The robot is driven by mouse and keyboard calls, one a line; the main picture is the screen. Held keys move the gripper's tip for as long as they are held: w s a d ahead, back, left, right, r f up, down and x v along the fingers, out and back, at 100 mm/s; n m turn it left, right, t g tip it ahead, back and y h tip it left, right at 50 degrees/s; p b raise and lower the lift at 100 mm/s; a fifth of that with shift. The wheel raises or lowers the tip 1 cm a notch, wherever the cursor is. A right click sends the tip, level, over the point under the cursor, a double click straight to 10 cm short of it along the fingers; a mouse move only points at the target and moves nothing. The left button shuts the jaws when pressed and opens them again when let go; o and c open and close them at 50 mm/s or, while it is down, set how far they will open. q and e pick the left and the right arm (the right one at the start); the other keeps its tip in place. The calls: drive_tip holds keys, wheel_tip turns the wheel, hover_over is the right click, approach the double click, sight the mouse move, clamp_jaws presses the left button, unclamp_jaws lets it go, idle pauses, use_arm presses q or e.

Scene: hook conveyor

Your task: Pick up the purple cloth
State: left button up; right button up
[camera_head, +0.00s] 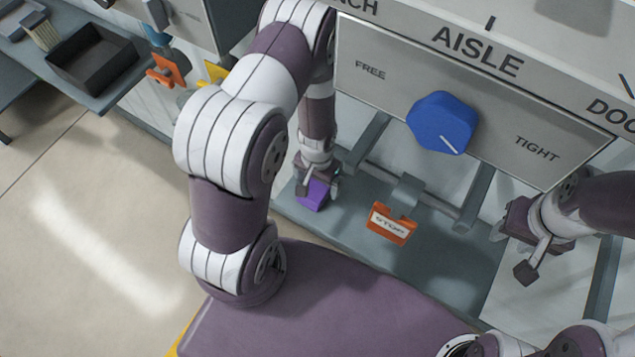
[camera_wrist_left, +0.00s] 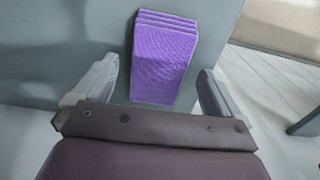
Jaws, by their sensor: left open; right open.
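The purple cloth (camera_head: 313,195) is a folded, layered block on the grey lower shelf, just under my left gripper (camera_head: 317,180) in the head view. In the left wrist view the cloth (camera_wrist_left: 163,58) lies ahead, between the two spread fingers of my left gripper (camera_wrist_left: 157,90). The gripper is open and shows a gap to the cloth on both sides. I cannot tell how far the fingertips are above the shelf. My right gripper (camera_head: 510,252) is open and empty at the right, away from the cloth.
A grey panel with a blue knob (camera_head: 442,122) stands behind, marked FREE and TIGHT. An orange STOP tag (camera_head: 391,223) hangs from a bracket right of the cloth. The grey shelf (camera_head: 425,263) is bare in front. A dark tray (camera_head: 92,65) sits on a bench at upper left.

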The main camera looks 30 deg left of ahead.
sight(318, 185)
use_arm(q)
drive_tip(key=shift+w+d+f, duration=0.1)
drive_tip(key=shift+w+f, duration=0.05)
drive_tip(key=shift+f, duration=0.45)
drive_tip(key=shift+r, duration=0.1)
drive_tip(key=shift+c, duration=1.2)
drive_tip(key=c, duration=0.9)
wheel_tip(318, 185, up, 10)
drive_tip(key=b, duration=0.1)
drive_tip(key=shift+b, duration=0.3)
